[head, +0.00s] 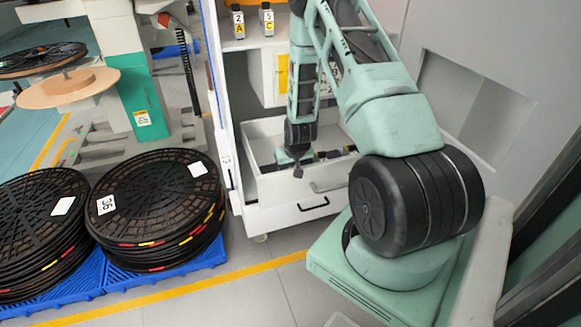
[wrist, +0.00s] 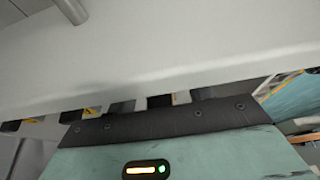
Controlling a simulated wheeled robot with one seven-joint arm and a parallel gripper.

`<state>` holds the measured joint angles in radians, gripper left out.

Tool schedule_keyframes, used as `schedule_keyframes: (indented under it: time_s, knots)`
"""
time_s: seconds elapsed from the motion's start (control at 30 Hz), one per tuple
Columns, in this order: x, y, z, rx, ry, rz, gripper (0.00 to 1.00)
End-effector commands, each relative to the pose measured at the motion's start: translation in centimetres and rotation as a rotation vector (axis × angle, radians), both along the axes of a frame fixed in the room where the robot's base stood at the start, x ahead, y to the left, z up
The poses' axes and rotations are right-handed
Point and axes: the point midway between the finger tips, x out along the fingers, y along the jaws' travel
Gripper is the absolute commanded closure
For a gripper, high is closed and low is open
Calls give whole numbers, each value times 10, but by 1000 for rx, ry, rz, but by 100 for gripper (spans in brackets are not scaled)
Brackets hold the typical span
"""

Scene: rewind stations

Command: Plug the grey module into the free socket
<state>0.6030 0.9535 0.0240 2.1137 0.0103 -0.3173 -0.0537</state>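My gripper (head: 297,168) points down into an open white drawer (head: 262,191) of the cabinet in the head view. It is small and dark there, and I cannot tell whether its fingers are apart or hold anything. Dark parts (head: 335,154) lie in the drawer just right of my gripper; they are too small to identify. Two small labelled modules, one marked A (head: 238,24) and one marked C (head: 267,22), stand on the shelf above. I cannot make out a grey module or a free socket. In the wrist view a pale panel (wrist: 160,50) hides most of the scene.
Stacks of black reels (head: 155,205) stand on a blue pallet (head: 205,258) at left. A machine with a green column (head: 140,100) stands behind them. The drawer's handle (head: 302,209) faces front. Grey floor with a yellow line (head: 245,273) is clear in front.

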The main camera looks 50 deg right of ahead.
Motion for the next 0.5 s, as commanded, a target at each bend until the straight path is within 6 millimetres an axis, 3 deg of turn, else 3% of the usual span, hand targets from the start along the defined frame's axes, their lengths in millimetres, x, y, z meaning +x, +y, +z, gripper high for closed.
schedule_keyframes:
  time_s: [0.3,0.5]
  knots:
    - [-1,0,3,-1,-1,0,49]
    - [-9,5,29,-2,-2,1,49]
